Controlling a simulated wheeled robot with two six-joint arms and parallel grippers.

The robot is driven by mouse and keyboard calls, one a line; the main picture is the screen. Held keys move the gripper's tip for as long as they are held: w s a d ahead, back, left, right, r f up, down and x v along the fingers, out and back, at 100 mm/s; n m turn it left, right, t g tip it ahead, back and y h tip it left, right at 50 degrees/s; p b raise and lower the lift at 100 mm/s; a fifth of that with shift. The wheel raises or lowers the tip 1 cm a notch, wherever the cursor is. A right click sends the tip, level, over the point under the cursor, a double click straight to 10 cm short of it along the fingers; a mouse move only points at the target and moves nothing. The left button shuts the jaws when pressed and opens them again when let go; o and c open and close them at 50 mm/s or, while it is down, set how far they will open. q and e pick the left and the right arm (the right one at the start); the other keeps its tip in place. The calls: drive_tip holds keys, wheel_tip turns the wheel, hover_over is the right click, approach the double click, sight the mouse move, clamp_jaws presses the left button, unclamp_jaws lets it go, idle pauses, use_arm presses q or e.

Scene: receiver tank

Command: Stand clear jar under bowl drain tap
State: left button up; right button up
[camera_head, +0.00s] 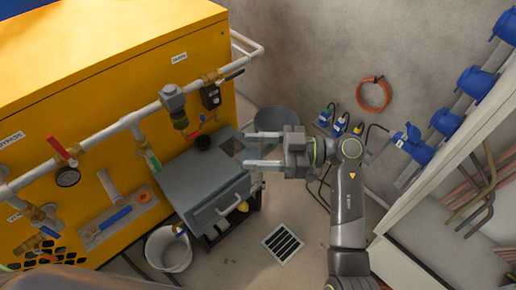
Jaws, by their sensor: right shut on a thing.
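My right gripper (247,149) comes in from the right at the grey cabinet's right edge. Its two fingers point left and stand apart, shut on what looks like the clear jar (258,150), which barely shows between them. The filter bowl (179,120) hangs from the pipe on the yellow unit, left of the gripper. A red-handled valve (200,127) shows just right of and below the bowl; I cannot tell whether it is the drain tap. My left gripper is not in view.
The grey cabinet (190,185) stands against the yellow unit (110,60), with a dark round thing (203,142) on top. A white bucket (168,250) and floor drain (282,243) lie below. A grey bin (277,119) stands behind the gripper. Blue fittings (412,143) line the right wall.

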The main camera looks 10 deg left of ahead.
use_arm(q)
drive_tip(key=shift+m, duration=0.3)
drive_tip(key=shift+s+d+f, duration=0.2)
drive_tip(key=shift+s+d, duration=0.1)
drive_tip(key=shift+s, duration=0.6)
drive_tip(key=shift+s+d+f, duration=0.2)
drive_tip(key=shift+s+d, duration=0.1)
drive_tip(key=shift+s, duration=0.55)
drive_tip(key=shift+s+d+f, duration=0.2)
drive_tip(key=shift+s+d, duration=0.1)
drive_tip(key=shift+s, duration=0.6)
use_arm(e)
drive_tip(key=s+d+m+t+h, duration=0.3)
drive_tip(key=d+m+t+h, duration=0.6)
drive_tip(key=d, duration=1.6)
drive_tip(key=shift+r+m+t, duration=0.35)
drive_tip(key=shift+m+t, duration=1.85)
drive_tip(key=shift+t, duration=2.1)
drive_tip(key=shift+a, duration=0.1)
